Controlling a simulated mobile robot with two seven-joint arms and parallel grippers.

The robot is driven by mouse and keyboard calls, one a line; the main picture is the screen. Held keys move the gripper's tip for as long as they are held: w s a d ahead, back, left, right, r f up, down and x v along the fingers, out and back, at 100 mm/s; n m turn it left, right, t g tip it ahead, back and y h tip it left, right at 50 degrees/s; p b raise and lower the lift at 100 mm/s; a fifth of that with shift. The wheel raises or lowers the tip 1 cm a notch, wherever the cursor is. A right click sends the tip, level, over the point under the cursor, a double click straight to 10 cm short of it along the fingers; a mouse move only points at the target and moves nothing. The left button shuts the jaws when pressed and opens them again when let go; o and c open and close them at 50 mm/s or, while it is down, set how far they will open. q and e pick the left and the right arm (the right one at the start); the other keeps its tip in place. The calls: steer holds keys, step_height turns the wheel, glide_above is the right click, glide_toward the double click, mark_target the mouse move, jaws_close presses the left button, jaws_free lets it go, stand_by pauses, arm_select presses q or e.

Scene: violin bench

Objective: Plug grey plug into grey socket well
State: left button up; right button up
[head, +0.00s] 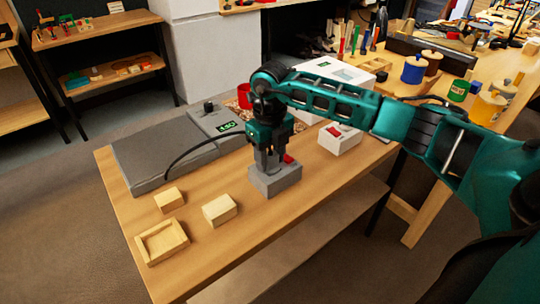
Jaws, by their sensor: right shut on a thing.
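The grey socket block (276,182) with a red switch stands on the near part of the wooden bench. My right gripper (268,160) points down directly over it, with its fingertips at the block's top. It is shut on the grey plug, which is mostly hidden between the fingers; I cannot tell how deep it sits in the well. A black cable (200,148) arcs from the gripper to the left, down to the grey slab. My left gripper is not in view.
A white block (340,141) with a red switch stands to the right. The grey slab (145,160) and a display unit (226,123) lie at the back left. Two wooden blocks (219,210) (169,199) and a wooden tray (145,250) sit at front left. The bench front is clear.

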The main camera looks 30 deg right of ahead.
mark_target(269, 154)
steer(key=shift+f, duration=0.1)
steer(key=o, duration=1.1)
steer(key=shift+c, duration=0.2)
step_height(269, 154, up, 13)
steer(key=shift+p, duration=0.35)
steer(key=shift+a+f, duration=0.1)
steer(key=shift+a, duration=0.05)
